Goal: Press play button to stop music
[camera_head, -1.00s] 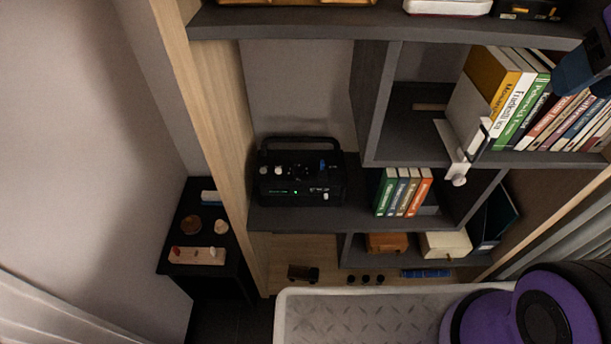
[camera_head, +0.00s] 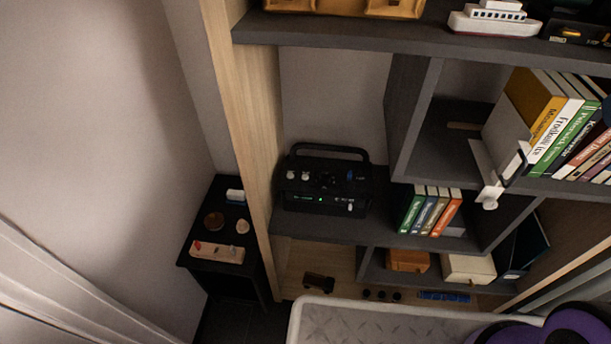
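A black music player (camera_head: 325,182) with a carrying handle stands upright on a dark grey shelf. Its front has a small green light (camera_head: 320,199), some white markings and a pale knob or button (camera_head: 350,207). Its upper face has two pale knobs, darker controls and a small blue part (camera_head: 350,176). The markings are too small to tell which control is the play button. My gripper is not in view; nothing touches the player.
Several upright books (camera_head: 430,211) stand just right of the player. A wooden upright (camera_head: 256,150) closes off its left side. A shelf board (camera_head: 380,32) runs above. A black side table (camera_head: 197,262) with small items stands left. The space before the player looks clear.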

